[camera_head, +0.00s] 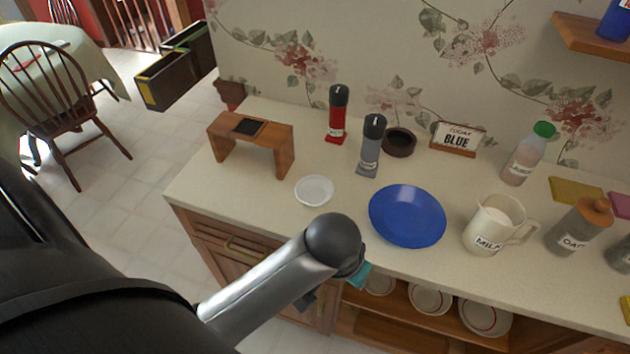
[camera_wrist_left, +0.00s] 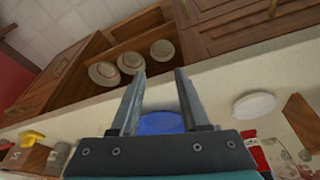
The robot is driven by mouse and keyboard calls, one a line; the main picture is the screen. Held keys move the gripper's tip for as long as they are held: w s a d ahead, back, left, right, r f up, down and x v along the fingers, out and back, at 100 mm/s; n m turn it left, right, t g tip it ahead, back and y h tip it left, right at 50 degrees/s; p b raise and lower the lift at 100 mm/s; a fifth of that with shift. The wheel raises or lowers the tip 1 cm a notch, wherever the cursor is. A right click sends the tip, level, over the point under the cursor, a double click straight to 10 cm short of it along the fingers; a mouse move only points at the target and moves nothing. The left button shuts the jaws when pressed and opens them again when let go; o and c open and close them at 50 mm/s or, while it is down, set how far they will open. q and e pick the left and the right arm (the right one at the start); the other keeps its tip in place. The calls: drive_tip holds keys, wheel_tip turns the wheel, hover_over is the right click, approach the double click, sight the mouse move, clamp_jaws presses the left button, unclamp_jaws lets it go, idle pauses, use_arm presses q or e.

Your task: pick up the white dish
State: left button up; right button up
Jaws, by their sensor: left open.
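The white dish (camera_head: 314,190) is a small shallow round dish on the counter, left of the blue plate (camera_head: 407,215). It also shows in the left wrist view (camera_wrist_left: 255,105), to the right of my fingers, clear of them. My left gripper (camera_wrist_left: 160,85) is open and empty, with part of the blue plate seen between its two fingers. In the head view only a teal piece of that gripper (camera_head: 360,273) shows behind my wrist, at the counter's front edge; its fingertips are hidden. My right gripper is in neither view.
A wooden stand (camera_head: 252,138) is behind and left of the dish. Red (camera_head: 337,115) and grey (camera_head: 370,148) bottles stand behind it. A milk jug (camera_head: 492,226) stands right of the plate. An open cabinet shelf (camera_head: 395,331) with several dishes lies below the counter (camera_head: 255,195).

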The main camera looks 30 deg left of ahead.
use_arm(q)
drive_tip(key=w+a+r+n+y, duration=0.2)
drive_tip(key=w+r, duration=0.2)
drive_tip(key=w, duration=0.4)
drive_tip(key=n+y, duration=0.3)
approach(332, 193)
drive_tip(key=x, duration=0.1)
drive_tip(key=b+x, duration=0.1)
drive_tip(key=shift+w+d+f, duration=0.15)
drive_tip(key=shift+w+f, duration=0.05)
drive_tip(key=shift+f, duration=0.25)
drive_tip(key=shift+a+b+x, duration=0.1)
drive_tip(key=shift+b+x, duration=0.25)
drive_tip(key=shift+x, duration=1)
drive_tip(key=shift+a+b+x, duration=0.15)
drive_tip(key=shift+b+x, duration=0.2)
drive_tip(key=shift+x, duration=0.95)
drive_tip(key=shift+s, duration=0.1)
drive_tip(key=shift+c, duration=0.3)
clamp_jaws()
